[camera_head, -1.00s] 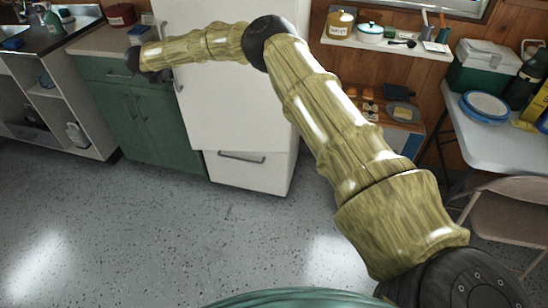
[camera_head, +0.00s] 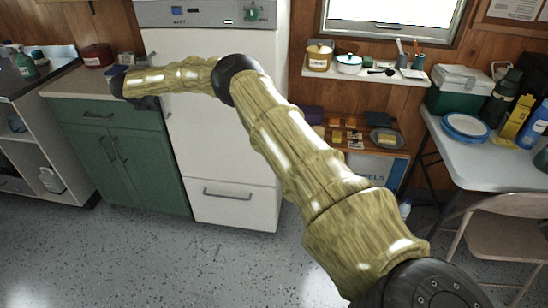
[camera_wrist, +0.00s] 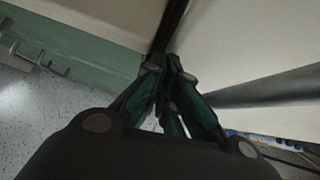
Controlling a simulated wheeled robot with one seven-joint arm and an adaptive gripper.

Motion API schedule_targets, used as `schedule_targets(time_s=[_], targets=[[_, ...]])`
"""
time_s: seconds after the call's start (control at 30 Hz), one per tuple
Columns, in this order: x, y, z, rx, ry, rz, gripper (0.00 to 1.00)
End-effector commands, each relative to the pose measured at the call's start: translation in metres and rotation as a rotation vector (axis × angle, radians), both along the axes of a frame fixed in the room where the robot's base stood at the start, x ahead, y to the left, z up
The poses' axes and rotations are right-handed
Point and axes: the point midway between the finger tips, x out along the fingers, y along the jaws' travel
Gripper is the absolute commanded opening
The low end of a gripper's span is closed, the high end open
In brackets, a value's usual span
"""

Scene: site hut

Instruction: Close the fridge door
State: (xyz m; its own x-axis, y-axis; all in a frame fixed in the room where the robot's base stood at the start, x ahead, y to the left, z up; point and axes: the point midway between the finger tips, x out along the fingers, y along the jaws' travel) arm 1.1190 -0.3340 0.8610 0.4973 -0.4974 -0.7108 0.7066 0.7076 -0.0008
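The white fridge door (camera_head: 225,140) fills the middle of the head view, below a grey control panel and above a drawer. It looks shut or nearly so; its left edge is partly behind my arm. My gripper (camera_wrist: 165,62) is at that left edge, its dark fingers together at the tips with nothing visible between them. In the head view the gripper (camera_head: 148,103) is small and mostly hidden behind my wrist.
A green cabinet (camera_head: 120,150) stands left of the fridge, with a sink unit beyond. A shelf (camera_head: 360,77) with pots hangs on the right. A folding table (camera_head: 480,155) and a chair (camera_head: 500,235) stand at the right. The speckled floor in front is clear.

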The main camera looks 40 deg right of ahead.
Motion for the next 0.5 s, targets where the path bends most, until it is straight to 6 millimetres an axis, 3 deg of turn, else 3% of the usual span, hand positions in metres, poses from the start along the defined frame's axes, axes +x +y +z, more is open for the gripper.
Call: schedule_targets(time_s=[0.03,0.2,0.5], targets=[[0.002,-0.014,0.008,-0.008,-0.013,-0.011,0.00],[0.003,-0.019,0.010,-0.010,-0.016,-0.014,0.00],[-0.001,-0.008,0.012,-0.011,-0.017,-0.010,0.00]])
